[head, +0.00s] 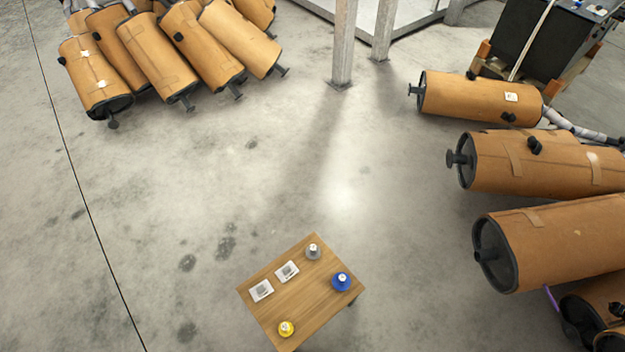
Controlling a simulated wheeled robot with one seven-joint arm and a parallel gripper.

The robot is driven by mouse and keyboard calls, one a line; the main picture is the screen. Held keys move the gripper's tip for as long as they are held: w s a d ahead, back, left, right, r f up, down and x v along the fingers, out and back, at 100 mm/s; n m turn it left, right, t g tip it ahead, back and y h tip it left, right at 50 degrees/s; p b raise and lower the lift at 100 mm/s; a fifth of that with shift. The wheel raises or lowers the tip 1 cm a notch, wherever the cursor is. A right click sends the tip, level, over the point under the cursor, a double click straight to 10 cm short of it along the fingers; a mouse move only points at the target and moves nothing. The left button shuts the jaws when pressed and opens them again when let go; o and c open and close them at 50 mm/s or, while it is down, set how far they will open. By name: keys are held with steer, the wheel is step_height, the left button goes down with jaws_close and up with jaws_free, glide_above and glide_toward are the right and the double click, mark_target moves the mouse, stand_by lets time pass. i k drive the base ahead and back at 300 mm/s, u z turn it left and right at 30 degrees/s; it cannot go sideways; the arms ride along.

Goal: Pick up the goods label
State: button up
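Two white labels with dark print lie flat on a small wooden table at the bottom centre of the head view. One label (261,290) is near the table's left edge, and the other label (287,272) is just up and right of it. The print is too small to read, so I cannot tell which is the goods label. The wooden table (304,296) is low and stands at an angle. A small white tag (511,97) also shows on a muffler at the upper right. My gripper is not in view.
On the table stand a grey item (313,252), a blue item (341,282) and a yellow item (286,329). Brown mufflers lie at the right (540,163) and upper left (152,60). Metal posts (344,45) stand at the top. The concrete floor (190,190) between is clear.

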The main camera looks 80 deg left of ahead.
mark_target(264, 288)
steer(key=u, duration=3.8)
steer(key=k, duration=0.35)
steer(key=u, duration=1.05)
steer(key=k, duration=1)
steer(key=u, duration=0.75)
steer(key=i, duration=1)
steer(key=z, duration=0.7)
steer(key=i, duration=0.85)
steer(key=z, duration=1.35)
steer(key=i, duration=0.4)
steer(key=z, duration=0.4)
